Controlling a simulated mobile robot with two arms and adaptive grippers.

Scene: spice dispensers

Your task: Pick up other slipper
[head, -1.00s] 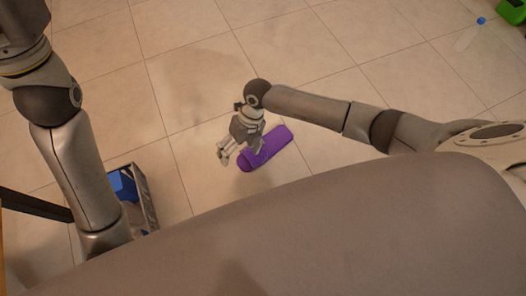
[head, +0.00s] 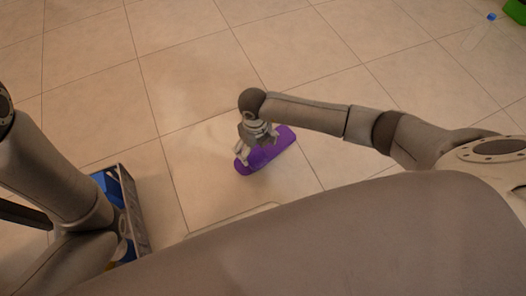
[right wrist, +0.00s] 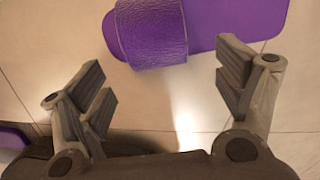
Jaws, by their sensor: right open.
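A purple slipper (head: 272,150) lies on the tiled floor, partly hidden by my right gripper (head: 251,148) in the head view. In the right wrist view the slipper's broad textured strap (right wrist: 152,32) and flat sole (right wrist: 235,18) show at the top. My right gripper (right wrist: 165,82) is open there, its fingers spread with nothing between them, pointing toward the slipper's near edge. A second purple piece (right wrist: 12,138) shows at the lower left edge, too cut off to identify surely. My left arm comes in from the left; its gripper is out of view.
A dark-framed crate (head: 134,215) with blue things inside stands on the floor by my left arm. A clear bottle with a blue cap (head: 491,17) lies at the far right, near a green container (head: 516,11). The tiled floor beyond the slipper is clear.

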